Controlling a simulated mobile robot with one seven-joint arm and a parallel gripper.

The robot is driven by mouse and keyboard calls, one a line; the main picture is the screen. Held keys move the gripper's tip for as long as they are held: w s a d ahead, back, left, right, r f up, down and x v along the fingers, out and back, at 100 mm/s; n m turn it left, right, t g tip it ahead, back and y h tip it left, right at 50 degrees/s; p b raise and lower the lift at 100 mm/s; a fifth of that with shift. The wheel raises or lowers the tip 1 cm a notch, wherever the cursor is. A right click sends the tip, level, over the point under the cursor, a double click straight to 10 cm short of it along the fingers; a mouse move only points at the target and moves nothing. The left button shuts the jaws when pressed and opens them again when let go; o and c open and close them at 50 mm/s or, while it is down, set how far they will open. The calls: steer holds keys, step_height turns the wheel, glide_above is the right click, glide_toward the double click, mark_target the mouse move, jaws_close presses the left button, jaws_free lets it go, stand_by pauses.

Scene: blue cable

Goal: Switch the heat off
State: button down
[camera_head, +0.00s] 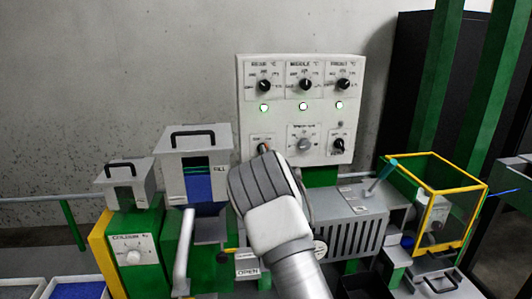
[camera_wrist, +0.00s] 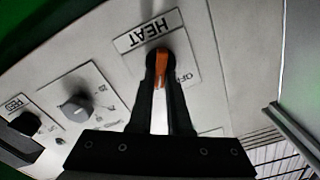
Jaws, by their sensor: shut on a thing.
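The white control panel (camera_head: 290,75) stands at the back, with the heat switch on its lower left. In the wrist view the HEAT label (camera_wrist: 147,31) shows upside down, and the orange heat switch handle (camera_wrist: 161,70) sits just below it. An OFF mark (camera_wrist: 184,77) is printed beside the handle, partly covered. My gripper (camera_wrist: 162,62) is shut on the handle, one dark finger on each side. I cannot tell which setting the handle points to.
Three green lamps (camera_head: 303,106) are lit under a row of black dials (camera_head: 305,83). A grey knob (camera_head: 304,144) and a black knob (camera_head: 339,144) sit right of the switch. A grey vented housing (camera_head: 345,225) and a yellow-framed box (camera_head: 436,205) stand to the right.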

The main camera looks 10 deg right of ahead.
steer(key=shift+f+n+b, duration=0.1)
steer(key=shift+n+b, duration=0.2)
steer(key=shift+b, duration=0.3)
steer(key=shift+a+n+b, duration=0.15)
steer(key=shift+n+b, duration=1.7)
steer(key=shift+b, duration=0.4)
steer(key=shift+a+n+b, duration=0.15)
steer(key=shift+n+b, duration=1.65)
steer(key=shift+b, duration=0.45)
steer(key=shift+a+n+b, duration=0.15)
steer(key=shift+n+b, duration=1.7)
steer(key=shift+b, duration=0.4)
steer(key=c, duration=0.9)
jaws_free()
steer(key=shift+o, duration=0.2)
